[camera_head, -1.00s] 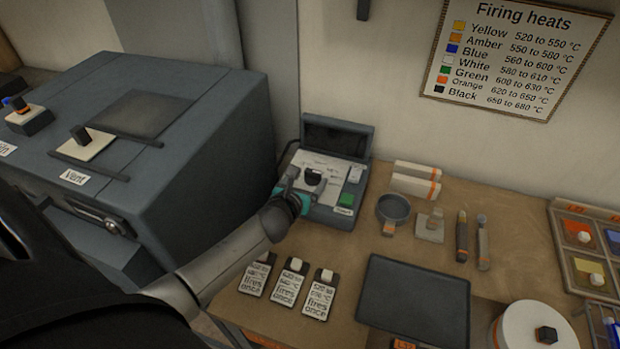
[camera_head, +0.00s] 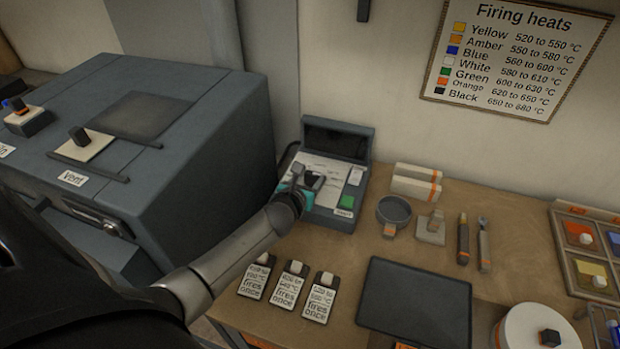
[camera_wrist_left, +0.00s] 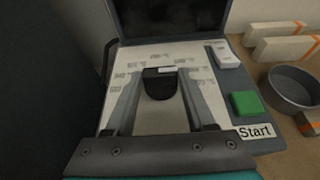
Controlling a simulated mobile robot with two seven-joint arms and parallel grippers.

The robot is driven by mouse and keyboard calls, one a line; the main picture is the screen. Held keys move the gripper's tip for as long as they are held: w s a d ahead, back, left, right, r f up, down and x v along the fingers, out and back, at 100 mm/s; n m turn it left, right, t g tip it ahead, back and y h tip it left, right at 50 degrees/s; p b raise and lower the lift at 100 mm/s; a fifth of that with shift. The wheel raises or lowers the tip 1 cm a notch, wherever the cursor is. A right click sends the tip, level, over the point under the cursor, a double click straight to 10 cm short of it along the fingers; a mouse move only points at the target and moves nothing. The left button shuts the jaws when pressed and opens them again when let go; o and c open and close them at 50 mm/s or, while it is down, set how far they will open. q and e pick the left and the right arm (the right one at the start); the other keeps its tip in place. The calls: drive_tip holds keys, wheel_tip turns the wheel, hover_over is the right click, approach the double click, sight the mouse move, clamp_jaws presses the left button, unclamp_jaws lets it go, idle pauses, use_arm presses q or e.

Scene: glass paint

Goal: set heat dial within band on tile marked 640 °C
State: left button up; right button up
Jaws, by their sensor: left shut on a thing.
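The heat dial (camera_wrist_left: 159,84) is a dark knob with a pale pointer mark, on the white scale plate of the controller box (camera_head: 353,214). In the left wrist view it sits between the two fingers of my left gripper (camera_wrist_left: 158,90), which is shut on it. In the head view the left gripper (camera_head: 308,183) covers part of the dial. The scale labels around the dial are too blurred to read. Three tiles (camera_head: 287,283) with dark tops and white labels lie on the bench; their heat figures are too small to read surely. My right gripper is not in view.
A green Start button (camera_wrist_left: 245,104) and a white switch (camera_wrist_left: 224,54) are right of the dial. The blue-grey kiln (camera_head: 210,130) stands left. A round pan (camera_head: 393,212), tools and a dark mat (camera_head: 415,305) lie right. A Firing heats chart (camera_head: 515,55) hangs on the wall.

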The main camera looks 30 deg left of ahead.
use_arm(q)
clamp_jaws()
drive_tip(key=shift+d+y, duration=0.1)
drive_tip(key=shift+y, duration=0.2)
drive_tip(key=n+y, duration=0.1)
drive_tip(key=n+g+y+b, duration=0.1)
drive_tip(key=n, duration=0.1)
drive_tip(key=n+y, duration=0.1)
drive_tip(key=y, duration=0.1)
drive_tip(key=shift+w+d+g+b, duration=0.25)
drive_tip(key=shift+d+g+b, duration=0.05)
drive_tip(key=shift+d+g, duration=0.1)
drive_tip(key=n+g+y, duration=0.1)
drive_tip(key=n+g+y+b, duration=0.1)
drive_tip(key=n, duration=0.1)
drive_tip(key=shift+w+d+y, duration=0.2)
drive_tip(key=shift+y, duration=0.1)
drive_tip(key=n+g+b, duration=0.1)
drive_tip(key=n+g+y+b, duration=0.1)
drive_tip(key=shift+w+d+f+n+y, duration=0.1)
drive_tip(key=shift+w+d+n+y, duration=0.1)
drive_tip(key=shift+n+y, duration=0.1)
drive_tip(key=shift+w+n+g+y+b, duration=0.15)
drive_tip(key=shift+n+g+y+b, duration=0.35)
drive_tip(key=shift+n+g+b, duration=0.9)
drive_tip(key=shift+g, duration=0.4)
